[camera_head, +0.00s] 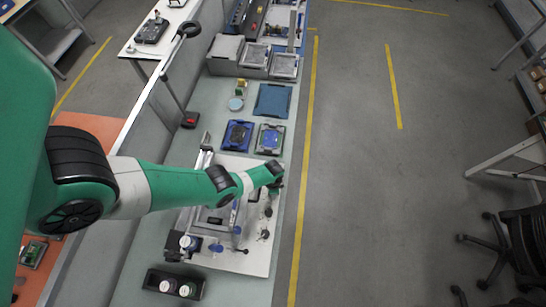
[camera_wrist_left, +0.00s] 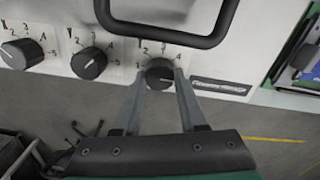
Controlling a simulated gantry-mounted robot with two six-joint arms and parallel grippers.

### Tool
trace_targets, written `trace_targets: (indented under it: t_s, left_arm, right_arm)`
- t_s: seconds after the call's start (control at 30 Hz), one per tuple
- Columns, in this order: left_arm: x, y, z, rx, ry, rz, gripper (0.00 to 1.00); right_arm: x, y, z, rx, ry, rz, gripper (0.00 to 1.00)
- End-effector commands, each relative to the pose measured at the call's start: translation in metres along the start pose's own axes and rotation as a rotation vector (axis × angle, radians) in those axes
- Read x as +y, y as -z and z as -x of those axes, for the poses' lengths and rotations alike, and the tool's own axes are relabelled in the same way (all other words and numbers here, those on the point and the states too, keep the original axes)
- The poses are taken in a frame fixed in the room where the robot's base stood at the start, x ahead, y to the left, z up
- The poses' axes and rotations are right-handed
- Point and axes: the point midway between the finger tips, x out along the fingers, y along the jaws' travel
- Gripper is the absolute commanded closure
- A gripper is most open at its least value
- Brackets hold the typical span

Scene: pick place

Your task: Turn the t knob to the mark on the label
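A black round knob (camera_wrist_left: 160,74) with a pale pointer line sits on the grey-white panel in the left wrist view, with printed numbers around it. The fingers of my left gripper (camera_wrist_left: 160,80) stand one on each side of this knob, close to its rim; I cannot tell whether they press on it. In the head view my left gripper (camera_head: 277,182) is at the right edge of the white panel (camera_head: 258,258). My right gripper is not in view.
Two similar black knobs, a middle one (camera_wrist_left: 88,62) and a left one (camera_wrist_left: 20,53), are on the same panel. A black bar handle (camera_wrist_left: 170,32) juts out above the gripped area. Trays (camera_head: 238,135) lie further along the bench.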

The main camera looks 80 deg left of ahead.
Motion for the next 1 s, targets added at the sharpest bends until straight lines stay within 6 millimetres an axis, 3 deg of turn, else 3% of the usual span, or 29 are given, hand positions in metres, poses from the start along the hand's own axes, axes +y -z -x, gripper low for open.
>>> trace_targets:
  t_s: [0.03, 0.2, 0.63, 1.0]
  left_arm:
    - [-0.0001, 0.0, 0.0, 0.0, 0.0, 0.0, 0.74]
    - [-0.0001, 0.0001, 0.0, 0.0, 0.0, 0.0, 1.0]
    - [-0.0003, 0.0001, -0.0001, 0.0, 0.0, 0.055, 1.0]
    - [-0.0015, -0.0002, -0.0002, 0.0, 0.0, 0.316, 1.0]
  right_arm:
    - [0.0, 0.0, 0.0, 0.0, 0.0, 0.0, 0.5]
    - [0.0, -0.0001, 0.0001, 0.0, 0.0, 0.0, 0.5]
    - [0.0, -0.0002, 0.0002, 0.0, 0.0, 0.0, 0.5]
    - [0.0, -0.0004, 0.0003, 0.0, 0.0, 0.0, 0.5]
